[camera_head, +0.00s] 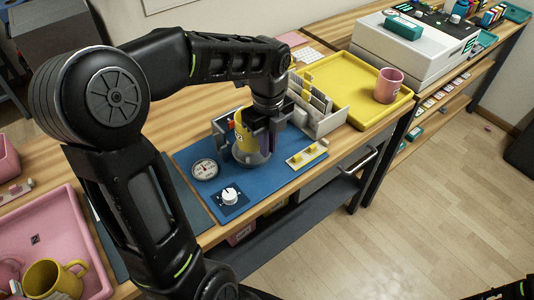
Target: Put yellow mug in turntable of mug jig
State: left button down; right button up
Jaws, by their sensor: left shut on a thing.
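A yellow mug (241,148) stands upright at the grey round turntable (254,160) of the mug jig, on a blue mat. My left gripper (262,133) reaches down from above and is shut on this mug. The gripper hides much of the mug and the back of the jig. I cannot tell whether the mug's base touches the turntable. Another yellow mug (48,279) sits in the pink tray at the lower left. My right gripper does not show; only a dark piece of my body is at the lower right corner.
The blue mat (290,178) also carries a round gauge (205,169), a white knob (230,196) and a yellow-marked strip (307,155). A yellow tray (340,75) holds a pink mug (388,86). The pink tray (45,225) is left.

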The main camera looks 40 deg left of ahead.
pick_arm(q)
jog(key=shift+f, duration=1.85)
jog(key=c, duration=2)
grip_release()
jog(key=shift+f, duration=0.2)
jog(key=o, duration=0.5)
jog(key=shift+r, duration=0.1)
notch_tip(320, 180, up, 12)
jog(key=shift+r, duration=0.15)
